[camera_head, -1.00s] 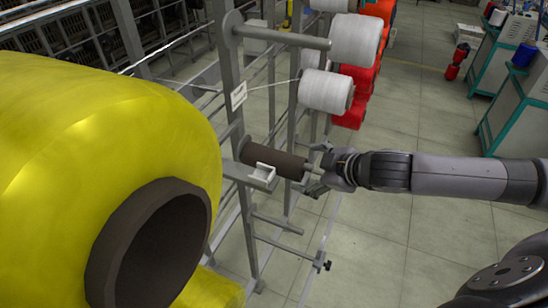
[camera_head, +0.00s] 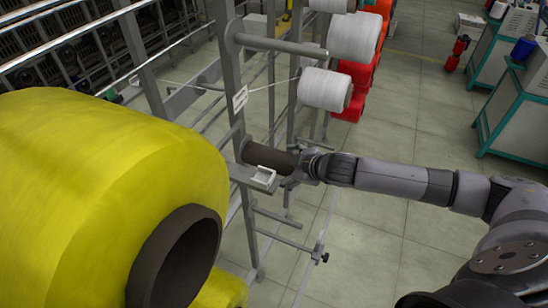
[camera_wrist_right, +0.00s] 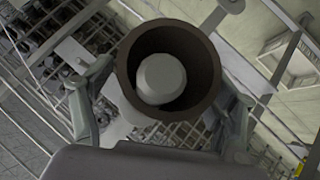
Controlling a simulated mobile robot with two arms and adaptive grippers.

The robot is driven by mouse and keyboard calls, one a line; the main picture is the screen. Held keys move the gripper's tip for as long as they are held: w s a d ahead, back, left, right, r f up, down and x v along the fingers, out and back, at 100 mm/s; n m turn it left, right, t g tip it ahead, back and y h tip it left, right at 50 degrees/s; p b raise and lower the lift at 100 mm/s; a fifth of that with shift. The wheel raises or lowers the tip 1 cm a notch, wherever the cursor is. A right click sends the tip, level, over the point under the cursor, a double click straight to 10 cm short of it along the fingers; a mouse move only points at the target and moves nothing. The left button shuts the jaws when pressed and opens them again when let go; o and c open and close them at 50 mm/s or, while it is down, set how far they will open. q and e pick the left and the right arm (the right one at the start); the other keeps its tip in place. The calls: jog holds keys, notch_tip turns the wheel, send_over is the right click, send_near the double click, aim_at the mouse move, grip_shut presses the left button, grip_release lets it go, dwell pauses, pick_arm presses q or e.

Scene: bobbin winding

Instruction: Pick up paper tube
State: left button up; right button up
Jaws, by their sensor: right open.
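A dark brown paper tube (camera_head: 266,157) sits sideways on a peg of the grey metal rack in the head view. In the right wrist view the tube (camera_wrist_right: 213,75) faces me end-on, with the rounded grey peg end (camera_wrist_right: 161,78) inside it. My right gripper (camera_head: 297,163) is at the tube's right end. In the right wrist view its open fingers (camera_wrist_right: 160,112) stand on the left and right of the tube. I cannot tell whether they touch it. My left gripper does not show.
A large yellow yarn package (camera_head: 90,170) with a dark core fills the left side. White yarn bobbins (camera_head: 325,89) hang on pegs above the tube. A small white bracket (camera_head: 262,177) sits just below the tube. Open floor (camera_head: 370,245) lies at the lower right.

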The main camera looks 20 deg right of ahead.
jog(key=shift+c, duration=0.2)
jog(key=c, duration=1.3)
